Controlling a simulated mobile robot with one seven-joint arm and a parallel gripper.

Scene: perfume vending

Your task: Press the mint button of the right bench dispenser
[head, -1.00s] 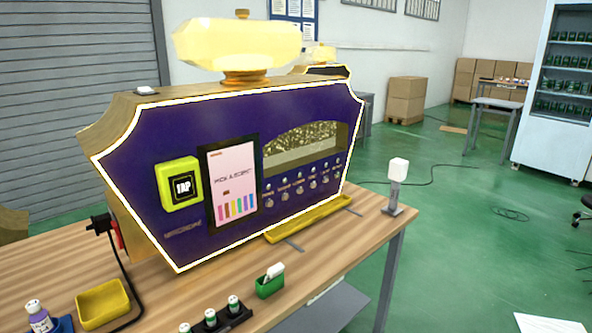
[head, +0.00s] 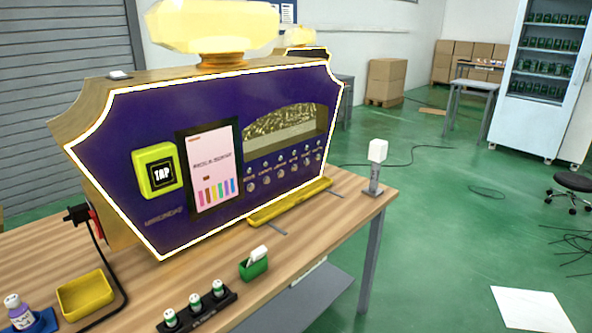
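A purple dispenser (head: 120,140) with a white lit outline stands on the wooden bench (head: 330,215) in the head view. Its front has a row of several small round buttons (head: 280,177) under a window. The labels over the buttons are too small to read, so I cannot tell which is mint. Left of the row are a screen (head: 210,170) with coloured bars and a yellow-green TAP reader (head: 157,170). A second dispenser (head: 305,50) shows partly behind the first. My gripper is not in view.
A yellow drip tray (head: 290,203) juts out below the buttons. A white-topped post (head: 376,165) stands at the bench's right end. A black rack of vials (head: 196,306), a green holder (head: 254,265) and a yellow tray (head: 85,294) sit along the front. The green floor to the right is mostly open.

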